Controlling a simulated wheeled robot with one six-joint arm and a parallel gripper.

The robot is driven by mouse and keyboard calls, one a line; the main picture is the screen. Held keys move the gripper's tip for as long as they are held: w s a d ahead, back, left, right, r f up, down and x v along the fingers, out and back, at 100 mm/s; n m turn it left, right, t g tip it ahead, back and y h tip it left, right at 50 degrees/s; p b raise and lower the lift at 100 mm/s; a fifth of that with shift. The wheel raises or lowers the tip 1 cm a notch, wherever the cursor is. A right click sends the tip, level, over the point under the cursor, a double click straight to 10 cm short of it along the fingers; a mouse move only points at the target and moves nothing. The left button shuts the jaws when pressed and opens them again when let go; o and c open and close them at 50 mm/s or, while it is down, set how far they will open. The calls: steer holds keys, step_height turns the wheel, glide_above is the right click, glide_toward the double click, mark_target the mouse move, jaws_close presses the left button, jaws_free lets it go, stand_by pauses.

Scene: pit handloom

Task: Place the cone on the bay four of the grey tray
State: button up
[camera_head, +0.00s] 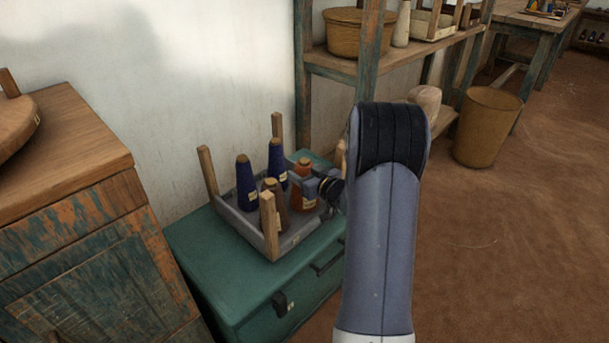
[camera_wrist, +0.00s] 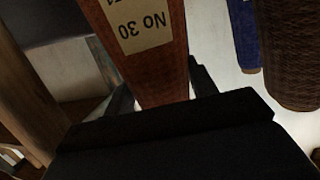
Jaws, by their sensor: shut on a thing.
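The rust-orange cone (camera_head: 303,187) stands upright at the right side of the grey tray (camera_head: 243,233). My gripper (camera_head: 316,188) is shut on it from the right. In the wrist view, the orange cone (camera_wrist: 150,65) fills the space between the fingers, and its label reads "No 30" upside down. Two dark blue cones (camera_head: 245,185) and a brown cone (camera_head: 272,212) stand in the tray. The brown cone (camera_wrist: 288,60) also shows at the right of the wrist view. I cannot tell whether the orange cone's base touches the tray floor. The bay numbers are not readable.
The tray has wooden corner posts (camera_head: 269,225) and sits on a green chest (camera_head: 240,290). A worn wooden cabinet (camera_head: 75,220) stands at left. A shelf rack (camera_head: 340,65) with a basket (camera_head: 345,32) is behind. Open floor (camera_head: 500,240) lies right.

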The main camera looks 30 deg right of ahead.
steer(key=o, duration=1.4)
steer(key=shift+f, duration=0.1)
steer(key=shift+o, duration=0.2)
steer(key=shift+s+r, duration=0.1)
steer(key=shift+r, duration=0.15)
steer(key=p+v, duration=0.3)
steer(key=v, duration=0.8)
steer(key=shift+s, duration=0.35)
steer(key=shift+r, duration=0.15)
